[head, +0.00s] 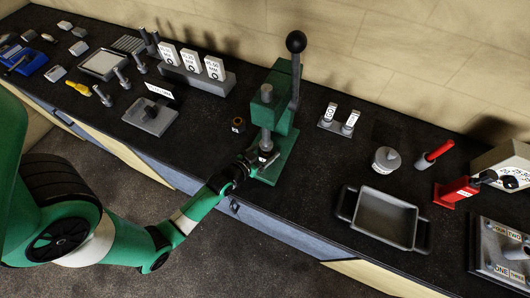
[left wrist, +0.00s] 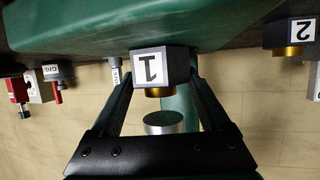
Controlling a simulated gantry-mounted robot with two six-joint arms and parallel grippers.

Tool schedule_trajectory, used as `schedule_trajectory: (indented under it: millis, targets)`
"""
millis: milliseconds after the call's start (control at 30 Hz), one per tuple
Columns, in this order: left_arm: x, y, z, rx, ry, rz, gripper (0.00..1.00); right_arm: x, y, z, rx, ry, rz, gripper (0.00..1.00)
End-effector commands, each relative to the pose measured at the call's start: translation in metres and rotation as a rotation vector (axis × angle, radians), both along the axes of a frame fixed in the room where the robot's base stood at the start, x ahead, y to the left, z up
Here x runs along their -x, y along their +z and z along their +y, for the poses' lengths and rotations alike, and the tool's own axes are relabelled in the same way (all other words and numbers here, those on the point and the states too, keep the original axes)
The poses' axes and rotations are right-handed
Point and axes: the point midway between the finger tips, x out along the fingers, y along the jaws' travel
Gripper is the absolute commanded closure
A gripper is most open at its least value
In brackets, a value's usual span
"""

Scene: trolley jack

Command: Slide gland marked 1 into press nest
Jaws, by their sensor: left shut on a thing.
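The gland marked 1 (left wrist: 150,68) is a dark block with a white label and a brass-coloured ring. It sits between the fingertips of my left gripper (left wrist: 152,75), which is shut on it. In the head view my left gripper (head: 256,161) is at the front of the green press (head: 284,108), low over its base (head: 275,168). The press's round metal ram (left wrist: 164,122) shows beyond the gland in the left wrist view. The nest cannot be made out; the gripper and gland cover that area. My right gripper is out of view.
The gland marked 2 (head: 238,124) stands left of the press; it also shows in the left wrist view (left wrist: 293,33). The press lever (head: 296,65) rises behind. A grey tray (head: 385,216) lies to the right. Bench space between press and tray is clear.

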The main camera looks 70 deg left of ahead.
Motion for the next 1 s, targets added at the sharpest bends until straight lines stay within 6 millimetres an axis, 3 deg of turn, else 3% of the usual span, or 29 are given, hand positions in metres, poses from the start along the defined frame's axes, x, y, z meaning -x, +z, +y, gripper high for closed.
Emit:
schedule_trajectory:
  millis: [333, 367, 467, 767, 1000]
  targets:
    - [-0.001, 0.002, 0.0, -0.002, 0.0, -0.004, 1.0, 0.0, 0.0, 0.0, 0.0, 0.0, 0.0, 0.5]
    - [-0.001, 0.002, 0.0, -0.003, 0.0, -0.004, 0.17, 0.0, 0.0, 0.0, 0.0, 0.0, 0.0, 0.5]
    - [0.0, 0.002, 0.0, -0.003, 0.0, -0.003, 0.0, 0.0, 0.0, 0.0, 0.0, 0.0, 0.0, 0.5]
    - [0.004, 0.001, -0.002, 0.001, 0.0, 0.002, 0.0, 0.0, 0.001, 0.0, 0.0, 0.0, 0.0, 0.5]
    - [0.041, 0.019, -0.023, 0.0, 0.001, 0.003, 0.0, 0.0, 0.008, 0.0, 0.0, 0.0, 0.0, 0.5]
